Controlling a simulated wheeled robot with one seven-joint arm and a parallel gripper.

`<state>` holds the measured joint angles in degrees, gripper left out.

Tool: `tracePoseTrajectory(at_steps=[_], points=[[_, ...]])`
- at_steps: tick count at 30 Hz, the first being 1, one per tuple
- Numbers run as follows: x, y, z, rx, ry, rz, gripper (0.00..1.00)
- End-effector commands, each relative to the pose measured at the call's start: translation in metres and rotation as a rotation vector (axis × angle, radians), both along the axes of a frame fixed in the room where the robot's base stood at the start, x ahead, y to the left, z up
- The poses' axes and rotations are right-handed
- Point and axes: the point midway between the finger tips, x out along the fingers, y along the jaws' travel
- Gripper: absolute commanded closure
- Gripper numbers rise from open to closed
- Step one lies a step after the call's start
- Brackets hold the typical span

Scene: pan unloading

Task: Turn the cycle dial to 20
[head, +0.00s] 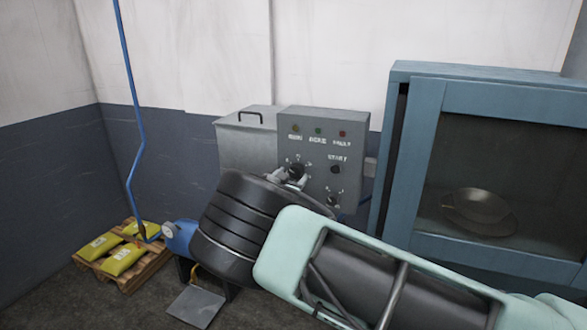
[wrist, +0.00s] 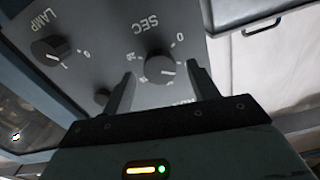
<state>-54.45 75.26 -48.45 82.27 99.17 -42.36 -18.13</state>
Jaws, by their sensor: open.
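The cycle dial (wrist: 158,67) is a dark round knob under the letters SEC on the grey control panel (head: 316,130). In the wrist view the panel appears upside down. The dial has a white pointer mark on its right side, and numbers around it, with a 0 at upper right; the other numbers are too small to read surely. My gripper (wrist: 161,75) is open, with one finger on each side of the dial. Whether the fingers touch it I cannot tell. In the head view my gripper (head: 287,176) is at the dial, which it partly hides.
A LAMP knob (wrist: 47,50) and a START button (head: 336,169) are close by on the panel. Three small lamps (head: 318,132) sit above. A blue glass-fronted cabinet (head: 417,160) holding a pan (head: 478,208) stands right. Yellow bags (head: 123,259) lie on a pallet at left.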

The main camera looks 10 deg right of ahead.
Motion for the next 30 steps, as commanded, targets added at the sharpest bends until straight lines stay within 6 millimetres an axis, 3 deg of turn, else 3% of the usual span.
tracePoseTrajectory(at_steps=[6, 15, 16, 21, 30], points=[[0.016, -0.011, 0.001, -0.001, 0.001, 0.000, 0.41], [0.018, -0.013, -0.001, 0.001, 0.001, 0.000, 0.41], [0.018, -0.013, -0.001, 0.001, 0.001, 0.000, 0.44], [0.018, -0.013, 0.000, 0.001, 0.001, 0.000, 0.86], [0.018, -0.013, -0.003, 0.017, -0.010, -0.001, 0.86]])
